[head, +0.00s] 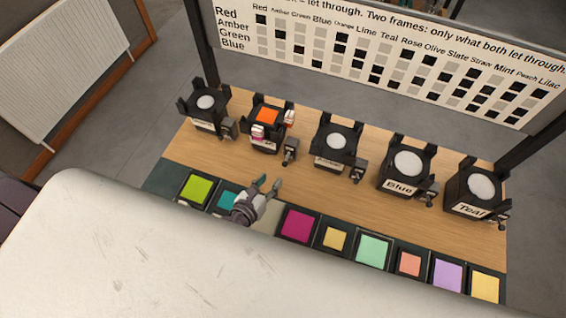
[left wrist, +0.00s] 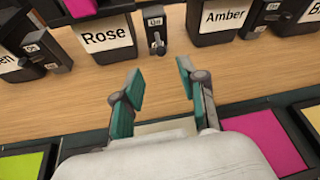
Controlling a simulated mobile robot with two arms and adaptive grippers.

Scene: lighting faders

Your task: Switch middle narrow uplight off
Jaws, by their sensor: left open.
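A row of black uplights stands on the wooden table. The Amber uplight (head: 336,142), third from left, has a small round white light. My left gripper (head: 267,184) is open and empty in front of the Rose uplight; its teal fingertips (left wrist: 160,75) are apart, short of the switch. My right gripper is not in view.
The leftmost uplight (head: 205,103), the Blue uplight (head: 407,163) and the Teal uplight (head: 482,188) each have a switch box beside them. Colored squares lie along the front, including a magenta one (head: 297,225). A chart board (head: 400,55) stands behind. Bare wood (head: 330,205) lies between.

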